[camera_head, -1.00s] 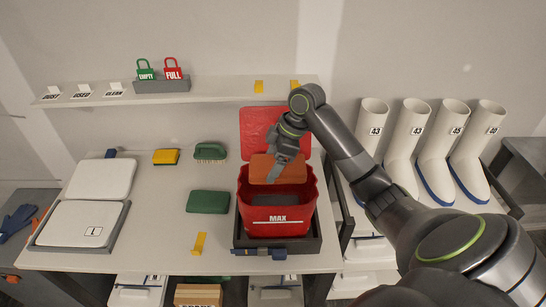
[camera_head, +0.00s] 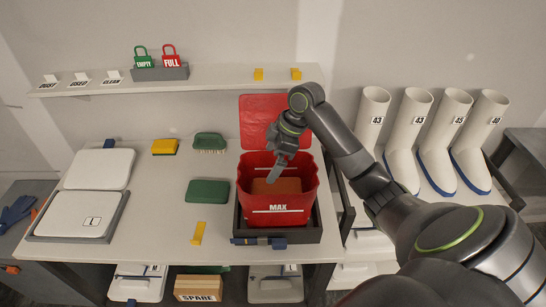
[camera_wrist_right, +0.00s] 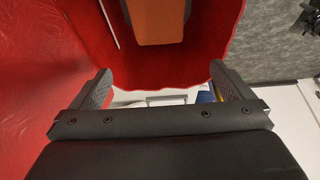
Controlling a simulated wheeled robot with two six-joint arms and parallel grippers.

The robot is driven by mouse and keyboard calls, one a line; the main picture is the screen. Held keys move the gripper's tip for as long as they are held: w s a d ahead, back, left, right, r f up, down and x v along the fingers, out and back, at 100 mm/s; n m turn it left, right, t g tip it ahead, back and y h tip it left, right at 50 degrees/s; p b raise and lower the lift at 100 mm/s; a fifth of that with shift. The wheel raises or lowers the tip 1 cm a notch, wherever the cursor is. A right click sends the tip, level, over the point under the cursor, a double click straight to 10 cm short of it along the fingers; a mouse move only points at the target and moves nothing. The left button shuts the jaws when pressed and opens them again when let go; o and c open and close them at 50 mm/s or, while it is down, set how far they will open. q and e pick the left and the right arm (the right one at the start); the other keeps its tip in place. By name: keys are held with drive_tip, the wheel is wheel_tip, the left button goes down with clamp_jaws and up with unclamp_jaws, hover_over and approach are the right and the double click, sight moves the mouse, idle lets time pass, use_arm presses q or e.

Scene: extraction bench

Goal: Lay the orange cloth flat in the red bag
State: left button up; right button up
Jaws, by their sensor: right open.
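The red bag (camera_head: 243,184), marked MAX, stands open with its lid (camera_head: 262,115) raised behind it. The orange cloth (camera_head: 288,186) lies low inside the bag and looks flat; the front wall hides part of it. In the right wrist view the cloth (camera_wrist_right: 160,30) lies inside the red wall (camera_wrist_right: 205,45), with a grey patch beside it. My right gripper (camera_head: 273,180) points down at the bag's mouth, above the cloth. Its fingers (camera_wrist_right: 162,88) are wide apart with nothing between them. My left gripper is not in view.
The bag sits in a dark tray (camera_head: 312,232) with a blue-ended tool at its front. A green pad (camera_head: 208,191), a yellow sponge (camera_head: 165,147), a green brush (camera_head: 209,142) and a yellow tag (camera_head: 198,232) lie left. White boots (camera_head: 408,140) stand right.

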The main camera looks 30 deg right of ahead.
drive_tip(key=b+v, duration=0.3)
drive_tip(key=v, duration=1.4)
drive_tip(key=shift+r+b, duration=0.25)
drive_tip(key=shift+b, duration=0.15)
